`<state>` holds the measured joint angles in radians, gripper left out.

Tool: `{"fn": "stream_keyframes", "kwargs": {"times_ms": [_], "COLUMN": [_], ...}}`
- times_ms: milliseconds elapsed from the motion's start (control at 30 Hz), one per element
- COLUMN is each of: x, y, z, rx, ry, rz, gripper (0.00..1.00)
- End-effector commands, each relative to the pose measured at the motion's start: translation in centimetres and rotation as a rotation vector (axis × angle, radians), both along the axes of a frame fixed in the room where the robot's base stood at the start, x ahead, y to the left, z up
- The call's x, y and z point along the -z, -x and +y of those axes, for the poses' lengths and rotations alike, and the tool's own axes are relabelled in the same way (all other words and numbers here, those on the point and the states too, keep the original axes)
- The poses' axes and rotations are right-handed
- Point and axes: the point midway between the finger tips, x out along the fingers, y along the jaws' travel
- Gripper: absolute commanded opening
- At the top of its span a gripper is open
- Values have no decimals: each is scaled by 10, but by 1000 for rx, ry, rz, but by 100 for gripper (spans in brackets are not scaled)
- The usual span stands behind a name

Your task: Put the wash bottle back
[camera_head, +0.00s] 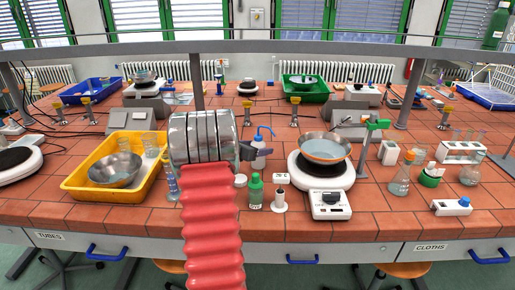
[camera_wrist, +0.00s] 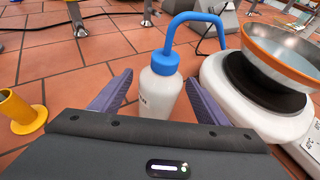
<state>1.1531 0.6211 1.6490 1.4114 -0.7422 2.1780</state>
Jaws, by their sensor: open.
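The wash bottle (camera_wrist: 158,94) is white with a blue cap and a bent blue spout. In the wrist view it stands upright on the tiles, framed between the two purple fingers of my gripper (camera_wrist: 158,84). My gripper is open, and gaps show between the fingers and the bottle. The bottle's lower part is hidden behind the gripper body. In the head view the wash bottle (camera_head: 259,157) stands on the bench left of a hotplate, with my gripper (camera_head: 252,152) at its left side.
The white hotplate (camera_head: 322,176) carrying a metal bowl (camera_head: 324,148) is close on the bottle's right. A green bottle (camera_head: 255,191) and a white holder (camera_head: 280,200) stand in front. A yellow tray (camera_head: 80,196) lies left. A yellow fitting (camera_wrist: 22,112) shows left in the wrist view.

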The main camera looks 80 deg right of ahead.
Motion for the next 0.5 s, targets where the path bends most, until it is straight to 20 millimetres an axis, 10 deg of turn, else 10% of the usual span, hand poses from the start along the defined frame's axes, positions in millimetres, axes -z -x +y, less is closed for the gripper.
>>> {"fn": "stream_keyframes", "kwargs": {"times_ms": [500], "x": [-6], "y": [-6], "z": [14], "rx": [0], "ry": [0], "rz": [0], "gripper": [69]}}
